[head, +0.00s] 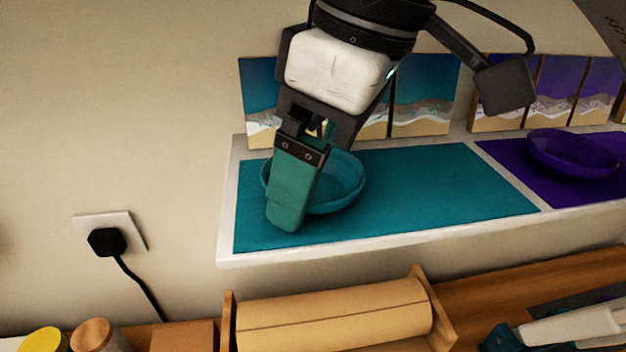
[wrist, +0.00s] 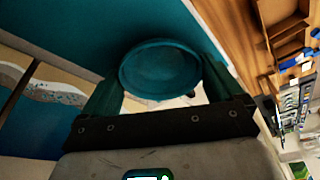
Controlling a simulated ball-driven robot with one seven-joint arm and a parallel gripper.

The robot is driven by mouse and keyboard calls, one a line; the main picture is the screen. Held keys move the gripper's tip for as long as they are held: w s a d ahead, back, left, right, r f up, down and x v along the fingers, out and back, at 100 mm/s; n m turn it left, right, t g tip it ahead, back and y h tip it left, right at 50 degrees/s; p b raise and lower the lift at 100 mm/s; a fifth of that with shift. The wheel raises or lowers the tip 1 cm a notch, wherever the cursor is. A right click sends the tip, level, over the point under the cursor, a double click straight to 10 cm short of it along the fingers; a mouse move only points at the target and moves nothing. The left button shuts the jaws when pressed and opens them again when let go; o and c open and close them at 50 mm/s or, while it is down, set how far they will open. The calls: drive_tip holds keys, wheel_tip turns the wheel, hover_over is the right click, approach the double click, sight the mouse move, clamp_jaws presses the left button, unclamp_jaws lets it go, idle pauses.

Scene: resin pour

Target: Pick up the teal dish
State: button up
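The teal dish (head: 343,184) is a shallow round bowl over the teal mat (head: 440,195) on a white shelf. My gripper (head: 298,200) reaches down over its left side, and one teal finger hides part of the dish. The other fingertip is hidden in the head view. In the wrist view, the dish (wrist: 160,70) lies between the two teal fingers of my gripper (wrist: 162,80), one on each side. The fingers are spread apart. I cannot tell whether either one touches the rim.
A purple dish (head: 572,152) sits on a purple mat to the right. Seascape panels (head: 425,95) lean on the wall behind the teal mat. Below the shelf are a paper roll (head: 335,318) in a wooden holder and a plugged-in cord (head: 107,241). The mat's right part is clear.

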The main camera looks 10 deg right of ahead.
drive_tip(key=c, duration=0.6)
drive_tip(key=shift+r, duration=0.1)
